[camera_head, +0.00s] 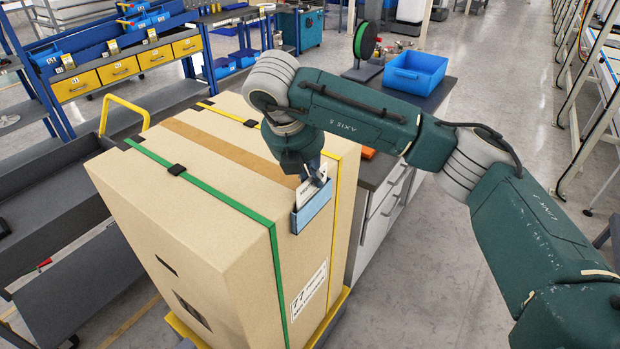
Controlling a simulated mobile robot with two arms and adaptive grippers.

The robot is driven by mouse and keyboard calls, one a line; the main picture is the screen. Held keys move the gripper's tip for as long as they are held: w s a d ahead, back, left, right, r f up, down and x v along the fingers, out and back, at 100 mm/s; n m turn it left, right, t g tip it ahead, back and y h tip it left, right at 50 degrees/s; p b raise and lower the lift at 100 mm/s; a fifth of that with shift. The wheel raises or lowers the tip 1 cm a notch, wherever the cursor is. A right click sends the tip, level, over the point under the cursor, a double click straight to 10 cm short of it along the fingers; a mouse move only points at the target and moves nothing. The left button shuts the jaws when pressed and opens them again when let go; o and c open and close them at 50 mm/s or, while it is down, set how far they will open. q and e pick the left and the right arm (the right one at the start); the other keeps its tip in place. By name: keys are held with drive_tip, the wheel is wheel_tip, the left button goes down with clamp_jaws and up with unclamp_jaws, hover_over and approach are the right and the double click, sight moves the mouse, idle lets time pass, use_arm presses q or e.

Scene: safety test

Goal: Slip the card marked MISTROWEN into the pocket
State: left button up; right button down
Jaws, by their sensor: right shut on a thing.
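A large cardboard box (205,190) stands upright in the middle, with green and yellow straps around it. A blue pocket (311,212) is fixed to its side near the top edge, between the straps. My right gripper (315,178) comes down from above, just over the pocket, and is shut on a white card (305,192). The card stands at the pocket's mouth, its lower edge hidden by the pocket front. I cannot tell how deep it sits. Its lettering is too small to read, and the fingers cover part of it. My left gripper is not in view.
A dark-topped bench (433,98) behind the box carries a blue bin (415,72) and a green spool (365,40). A dark cart (50,215) with a yellow handle stands close on the left.

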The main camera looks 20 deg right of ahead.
drive_tip(key=shift+s+d+f, duration=0.1)
drive_tip(key=shift+d+f, duration=0.25)
drive_tip(key=shift+f, duration=0.05)
drive_tip(key=c, duration=1.8)
unclamp_jaws()
drive_tip(key=shift+w+d, duration=0.15)
drive_tip(key=shift+w, duration=0.15)
drive_tip(key=o, duration=0.4)
drive_tip(key=shift+o, duration=0.2)
drive_tip(key=shift+r, duration=0.1)
drive_tip(key=shift+a, duration=0.2)
